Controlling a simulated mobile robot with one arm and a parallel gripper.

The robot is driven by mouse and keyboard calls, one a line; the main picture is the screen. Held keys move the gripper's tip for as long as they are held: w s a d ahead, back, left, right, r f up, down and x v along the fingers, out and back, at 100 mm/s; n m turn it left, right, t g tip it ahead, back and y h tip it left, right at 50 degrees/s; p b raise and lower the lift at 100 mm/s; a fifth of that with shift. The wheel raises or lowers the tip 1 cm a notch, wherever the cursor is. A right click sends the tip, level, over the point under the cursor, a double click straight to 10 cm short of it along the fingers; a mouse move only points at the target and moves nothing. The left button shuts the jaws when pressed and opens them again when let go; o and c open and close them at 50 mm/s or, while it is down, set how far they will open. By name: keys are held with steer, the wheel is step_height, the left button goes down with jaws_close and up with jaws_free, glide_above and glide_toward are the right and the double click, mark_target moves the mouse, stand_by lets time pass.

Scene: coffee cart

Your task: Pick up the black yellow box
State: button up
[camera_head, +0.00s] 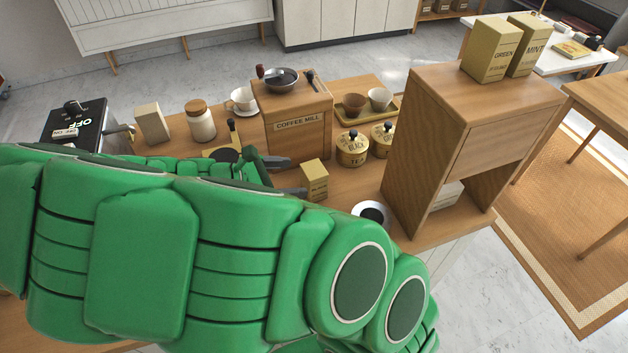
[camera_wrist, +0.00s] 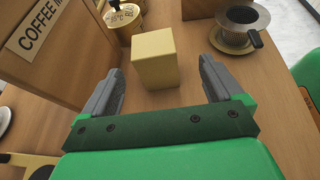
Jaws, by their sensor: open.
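A small yellow box (camera_head: 314,183) with dark print on its side stands upright on the wooden cart top, in front of the coffee mill. In the wrist view the yellow box (camera_wrist: 154,62) shows plain faces and stands just beyond and between my fingertips. My gripper (camera_head: 289,177) is open and low over the cart top, its fingers pointing at the box. In the wrist view my gripper (camera_wrist: 160,78) has a gap on both sides of the box and holds nothing. My green arm hides much of the cart's front left.
The coffee mill (camera_head: 297,125) stands behind the box. Yellow tea canisters (camera_head: 352,150) are behind right. A jar (camera_head: 201,124) and pale box (camera_head: 152,124) stand left.

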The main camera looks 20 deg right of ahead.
mark_target(304, 176)
steer(key=shift+x, duration=1.3)
steer(key=shift+w+x, duration=0.15)
steer(key=shift+x, duration=1.15)
steer(key=shift+w+x, duration=0.2)
steer(key=shift+x, duration=1.15)
steer(key=shift+a+f, duration=0.15)
steer(key=shift+c, duration=0.4)
steer(key=c, duration=1)
